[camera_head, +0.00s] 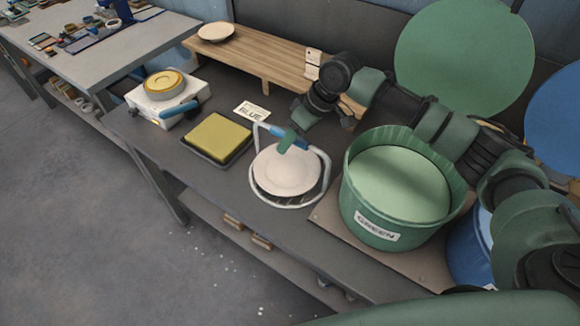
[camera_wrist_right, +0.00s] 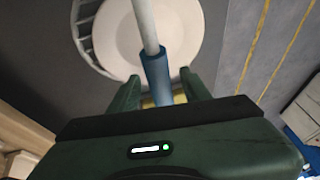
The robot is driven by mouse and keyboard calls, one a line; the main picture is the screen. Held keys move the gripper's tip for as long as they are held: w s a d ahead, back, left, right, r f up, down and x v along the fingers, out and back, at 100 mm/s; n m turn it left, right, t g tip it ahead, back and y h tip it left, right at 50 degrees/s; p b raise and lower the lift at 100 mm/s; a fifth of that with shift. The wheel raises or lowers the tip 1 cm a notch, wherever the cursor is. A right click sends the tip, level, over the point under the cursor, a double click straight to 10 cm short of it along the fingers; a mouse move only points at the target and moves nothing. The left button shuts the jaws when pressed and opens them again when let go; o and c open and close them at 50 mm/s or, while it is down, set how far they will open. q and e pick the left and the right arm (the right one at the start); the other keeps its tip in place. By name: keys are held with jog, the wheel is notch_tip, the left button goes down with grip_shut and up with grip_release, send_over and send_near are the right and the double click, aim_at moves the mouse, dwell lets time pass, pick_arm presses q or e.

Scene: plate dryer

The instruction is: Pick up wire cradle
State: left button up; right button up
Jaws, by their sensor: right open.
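The wire cradle (camera_head: 328,172) is a white wire ring on the dark table, with a pale plate (camera_head: 284,172) lying in it. Its wire handle with a blue grip (camera_head: 270,130) rises over the plate. My right gripper (camera_head: 288,142) is at the blue grip. In the right wrist view my right gripper (camera_wrist_right: 159,84) is open, with its two green fingers on either side of the blue grip (camera_wrist_right: 155,76). I cannot tell whether a finger touches it. The plate (camera_wrist_right: 140,30) shows beyond the grip, with the cradle's wires (camera_wrist_right: 82,30) at its left. My left gripper is not in view.
A green tub (camera_head: 400,222) labelled GREEN stands right of the cradle. A yellow sponge-like block in a dark tray (camera_head: 217,138) and a BLUE card (camera_head: 252,112) lie to the left. A wooden rack (camera_head: 270,62) stands behind. The table's front edge is close to the cradle.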

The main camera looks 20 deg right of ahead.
grip_shut()
jog(key=shift+w+r, duration=0.1)
